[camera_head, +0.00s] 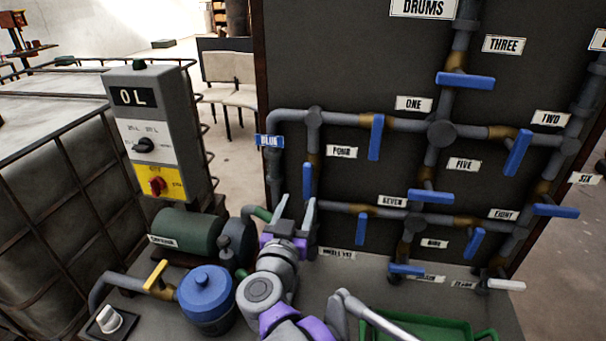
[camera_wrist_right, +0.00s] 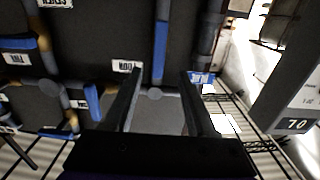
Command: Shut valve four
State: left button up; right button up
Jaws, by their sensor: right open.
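The label FOUR (camera_head: 342,152) hangs on the dark panel beside a vertical pipe. To its left, valve four's blue lever (camera_head: 308,181) points along that pipe, upright. My right gripper (camera_head: 296,207) is open and empty, just below and left of the lever in the head view. In the right wrist view, which is turned over, the blue lever (camera_wrist_right: 161,50) appears beyond the fingertips, in line with the gap between the open fingers (camera_wrist_right: 160,92). The FOUR label (camera_wrist_right: 126,66) shows upside down there. Whether a finger touches the lever cannot be told. My left gripper is out of view.
Other blue levers surround it, with valve one's lever (camera_head: 376,137) up to the right and valve seven's lever (camera_head: 363,226) below right. A green motor (camera_head: 187,232), a blue-capped vessel (camera_head: 207,292) and a green tray (camera_head: 430,328) occupy the bench. A grey control box (camera_head: 157,135) stands left.

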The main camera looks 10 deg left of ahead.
aim_at(307, 181)
jog(key=w+p, duration=0.1)
jog(key=w, duration=0.9)
jog(key=shift+d, duration=0.1)
grip_shut()
